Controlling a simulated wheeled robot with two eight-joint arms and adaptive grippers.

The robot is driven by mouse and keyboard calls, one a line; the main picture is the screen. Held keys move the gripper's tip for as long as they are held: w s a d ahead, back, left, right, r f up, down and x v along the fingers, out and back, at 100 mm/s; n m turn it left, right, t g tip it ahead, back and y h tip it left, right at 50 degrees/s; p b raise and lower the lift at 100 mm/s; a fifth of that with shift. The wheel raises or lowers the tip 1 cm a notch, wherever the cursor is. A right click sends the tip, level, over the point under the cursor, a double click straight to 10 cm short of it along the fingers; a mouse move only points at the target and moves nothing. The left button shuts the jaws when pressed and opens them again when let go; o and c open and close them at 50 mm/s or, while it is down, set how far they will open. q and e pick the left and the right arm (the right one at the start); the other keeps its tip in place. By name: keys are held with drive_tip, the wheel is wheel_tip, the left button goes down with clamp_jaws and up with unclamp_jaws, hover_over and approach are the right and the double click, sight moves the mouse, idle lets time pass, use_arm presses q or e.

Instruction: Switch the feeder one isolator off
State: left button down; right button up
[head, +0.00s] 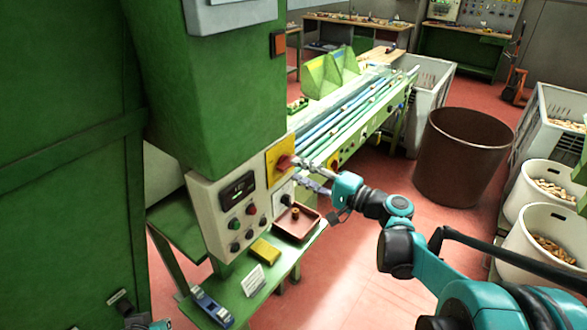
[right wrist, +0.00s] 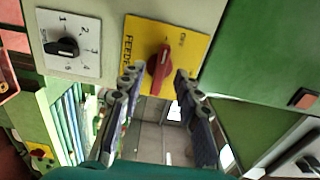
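The feeder isolator is a red rotary handle (right wrist: 160,68) on a yellow plate (right wrist: 193,45) in the right wrist view. Letters reading "FEEDER" run along one side and "OFF" shows near a corner. The handle stands nearly upright in that picture, leaning slightly right. In the head view, the yellow plate (head: 272,171) is on the green machine's control box. My right gripper (right wrist: 157,76) is open, a fingertip on each side of the handle with visible gaps; it also shows in the head view (head: 312,174). Part of my left gripper (head: 122,304) seems to show at the lower left; its fingers are unclear.
A numbered selector dial (right wrist: 66,47) sits beside the yellow plate. A grey panel (head: 236,213) with a display and several buttons is left of it. A brown tray (head: 296,232) and yellow sponge-like block (head: 264,250) lie on the green shelf below. A brown bin (head: 460,160) stands right.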

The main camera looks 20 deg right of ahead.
drive_tip(key=v, duration=0.9)
drive_tip(key=s+a+f+n+g+h+b, duration=0.35)
drive_tip(key=s+a+f+g, duration=0.25)
drive_tip(key=a+f, duration=0.6)
drive_tip(key=s+d+f+n+h+b, duration=0.1)
drive_tip(key=s+d+f+n+h, duration=0.1)
drive_tip(key=s+f+n+h, duration=0.1)
drive_tip(key=s+d+f+n+g+h+b, duration=0.1)
drive_tip(key=s+d+f+n+h, duration=0.1)
drive_tip(key=s+f, duration=0.4)
drive_tip(key=shift+s+d+f+n+h, duration=0.3)
drive_tip(key=shift+n+h, duration=0.55)
drive_tip(key=shift+h, duration=0.4)
